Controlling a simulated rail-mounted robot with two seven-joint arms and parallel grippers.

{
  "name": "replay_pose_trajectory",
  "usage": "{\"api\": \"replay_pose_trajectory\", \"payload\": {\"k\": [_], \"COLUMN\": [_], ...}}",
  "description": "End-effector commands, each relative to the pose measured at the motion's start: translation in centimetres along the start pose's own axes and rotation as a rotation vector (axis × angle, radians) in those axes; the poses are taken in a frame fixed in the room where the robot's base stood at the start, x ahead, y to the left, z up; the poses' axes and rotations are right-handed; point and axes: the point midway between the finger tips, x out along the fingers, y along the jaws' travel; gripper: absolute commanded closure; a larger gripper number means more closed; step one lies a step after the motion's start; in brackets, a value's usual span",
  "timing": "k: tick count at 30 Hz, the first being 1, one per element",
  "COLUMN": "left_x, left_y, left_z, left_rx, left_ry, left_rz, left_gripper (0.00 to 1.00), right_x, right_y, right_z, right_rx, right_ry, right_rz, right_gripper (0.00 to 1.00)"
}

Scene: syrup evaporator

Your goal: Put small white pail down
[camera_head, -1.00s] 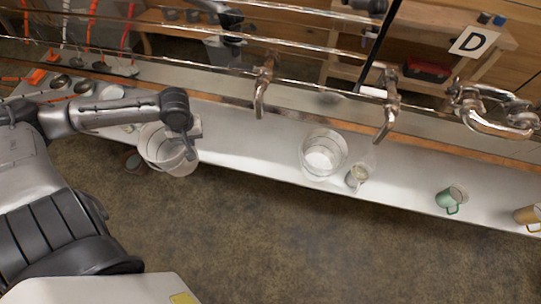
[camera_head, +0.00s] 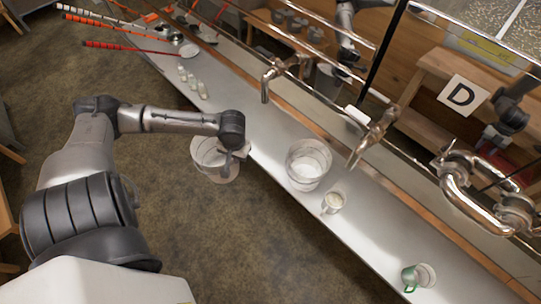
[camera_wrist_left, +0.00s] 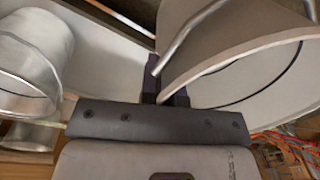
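The small white pail (camera_head: 204,157) hangs upright beside the bench's front edge, apparently over the floor, in the head view. My left gripper (camera_head: 240,152) is at its right side, at the rim. In the left wrist view the pail (camera_wrist_left: 245,60) fills the upper right with its wire handle across it. The left gripper's dark fingers (camera_wrist_left: 165,90) close on its rim there. The exact contact is partly hidden. My right gripper is not in view.
On the pale bench (camera_head: 270,140) stand a clear pail (camera_head: 308,165), a small cup of pale contents (camera_head: 333,202) and a green-handled mug (camera_head: 417,277). Metal taps (camera_head: 375,135) overhang it. Small bottles (camera_head: 190,82) and ladles lie farther up. Bench between bottles and clear pail looks free.

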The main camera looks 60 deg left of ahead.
Motion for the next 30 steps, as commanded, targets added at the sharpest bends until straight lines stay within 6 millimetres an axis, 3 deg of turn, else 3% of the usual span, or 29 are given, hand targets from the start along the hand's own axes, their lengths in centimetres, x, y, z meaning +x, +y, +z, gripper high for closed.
{"api": "replay_pose_trajectory", "payload": {"k": [8, 13, 30], "left_x": [0.0, 0.0, -0.6], "left_y": [1.5, 2.5, 8.0], "left_z": [-1.1, -2.8, -14.1], "left_rx": [0.099, 0.127, 0.129], "left_ry": [0.011, 0.015, 0.013], "left_rz": [0.0, 0.002, 0.002], "left_gripper": [1.0, 1.0, 1.0], "right_x": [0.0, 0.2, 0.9], "right_y": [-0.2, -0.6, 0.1], "right_z": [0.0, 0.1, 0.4], "right_rx": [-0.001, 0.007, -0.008], "right_ry": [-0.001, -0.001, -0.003], "right_rz": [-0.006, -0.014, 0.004], "right_gripper": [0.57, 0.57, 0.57]}}
